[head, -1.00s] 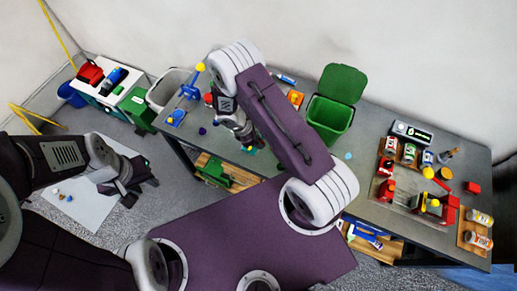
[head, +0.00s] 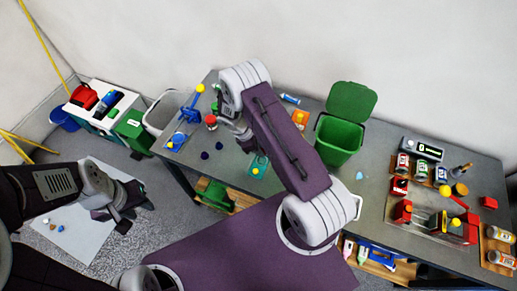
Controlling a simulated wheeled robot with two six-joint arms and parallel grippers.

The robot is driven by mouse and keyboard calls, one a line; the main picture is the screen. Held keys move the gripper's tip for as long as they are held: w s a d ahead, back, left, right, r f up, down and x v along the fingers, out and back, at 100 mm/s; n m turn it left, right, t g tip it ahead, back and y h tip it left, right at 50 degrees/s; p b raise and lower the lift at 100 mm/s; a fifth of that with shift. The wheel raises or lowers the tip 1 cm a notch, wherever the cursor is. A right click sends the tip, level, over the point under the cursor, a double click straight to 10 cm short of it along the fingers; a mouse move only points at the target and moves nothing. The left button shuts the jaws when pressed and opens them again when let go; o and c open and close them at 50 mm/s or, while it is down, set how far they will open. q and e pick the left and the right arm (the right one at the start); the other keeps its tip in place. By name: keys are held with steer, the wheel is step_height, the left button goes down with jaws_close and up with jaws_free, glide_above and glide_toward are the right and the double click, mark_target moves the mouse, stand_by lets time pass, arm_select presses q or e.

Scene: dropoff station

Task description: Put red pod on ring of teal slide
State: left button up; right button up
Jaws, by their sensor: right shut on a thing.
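The teal slide (head: 258,168) lies on the grey table near the middle, with a small orange-yellow spot on it. My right gripper (head: 243,133) is over the table, up and left of the slide. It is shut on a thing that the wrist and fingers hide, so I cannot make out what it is. A small red object with a pale band (head: 211,121) shows just left of that gripper; I cannot tell whether it is the red pod. My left gripper (head: 128,213) hangs over the floor at the left, away from the table; its jaw opening is unclear.
Two dark purple lumps (head: 205,155) lie left of the slide. A blue stand with a yellow ball (head: 188,115) is at the table's left end. A green bin (head: 338,138) stands behind my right arm. Cans and a red-sided tray (head: 430,222) fill the right end.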

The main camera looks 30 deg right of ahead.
step_height(320, 180, down, 5)
steer(key=b, duration=0.3)
steer(key=shift+f+b, duration=0.1)
steer(key=shift+b, duration=0.3)
steer(key=shift+f, duration=0.35)
steer(key=shift+b, duration=0.3)
steer(key=shift+r, duration=0.1)
steer(key=o, duration=1)
steer(key=shift+r, duration=0.1)
